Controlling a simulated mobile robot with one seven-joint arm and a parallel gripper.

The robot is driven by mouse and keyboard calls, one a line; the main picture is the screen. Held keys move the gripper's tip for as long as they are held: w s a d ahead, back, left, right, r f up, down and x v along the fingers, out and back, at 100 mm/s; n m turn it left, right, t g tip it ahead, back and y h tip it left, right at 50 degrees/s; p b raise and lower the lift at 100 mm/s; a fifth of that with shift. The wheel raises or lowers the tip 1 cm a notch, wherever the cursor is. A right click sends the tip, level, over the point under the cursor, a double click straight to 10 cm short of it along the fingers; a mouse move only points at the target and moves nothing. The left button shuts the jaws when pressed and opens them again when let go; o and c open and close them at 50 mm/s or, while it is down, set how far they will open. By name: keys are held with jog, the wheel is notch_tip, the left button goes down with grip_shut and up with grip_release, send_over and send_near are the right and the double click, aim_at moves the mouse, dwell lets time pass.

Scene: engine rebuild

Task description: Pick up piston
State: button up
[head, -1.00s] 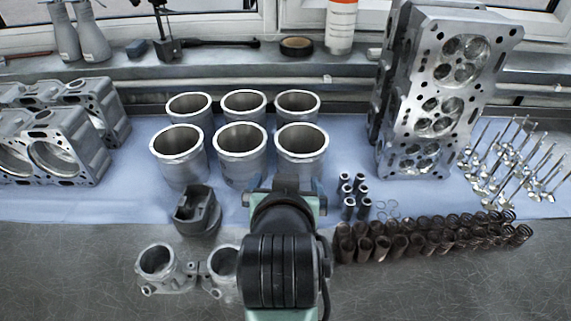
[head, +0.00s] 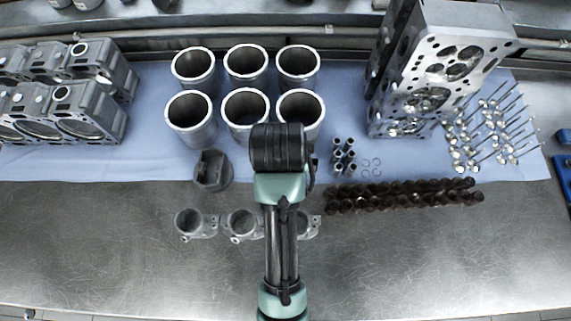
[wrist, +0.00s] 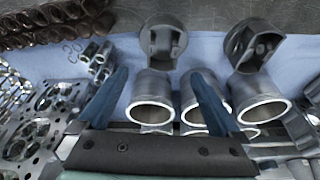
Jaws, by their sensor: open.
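A dark grey piston (head: 212,170) stands on the blue mat's near edge, left of my arm in the head view. The wrist view shows two pistons: one (wrist: 163,44) at top centre and another (wrist: 252,42) to its right. My gripper (wrist: 160,74) is open and empty, with its two blue fingers spread apart. The top-centre piston lies beyond the fingertips, roughly in line with the gap between them; no contact is visible. In the head view my arm hides the fingers and probably the second piston.
Several cylinder liners (head: 190,112) stand behind the pistons, some close under the fingers in the wrist view. Ring-ended housings (head: 190,222) lie in front. Valve springs (head: 400,196), small sleeves (head: 343,157) and a tall cylinder head (head: 432,75) are to the right.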

jog(key=x, duration=0.5)
jog(key=shift+f, duration=0.4)
jog(key=x, duration=0.1)
jog(key=p+x, duration=0.1)
jog(key=x, duration=0.2)
jog(key=shift+s+a, duration=0.2)
jog(key=shift+a, duration=0.05)
jog(key=shift+w+f+p, duration=0.25)
jog(key=shift+f+p, duration=0.05)
jog(key=shift+f, duration=0.4)
jog(key=shift+r, duration=0.1)
grip_shut()
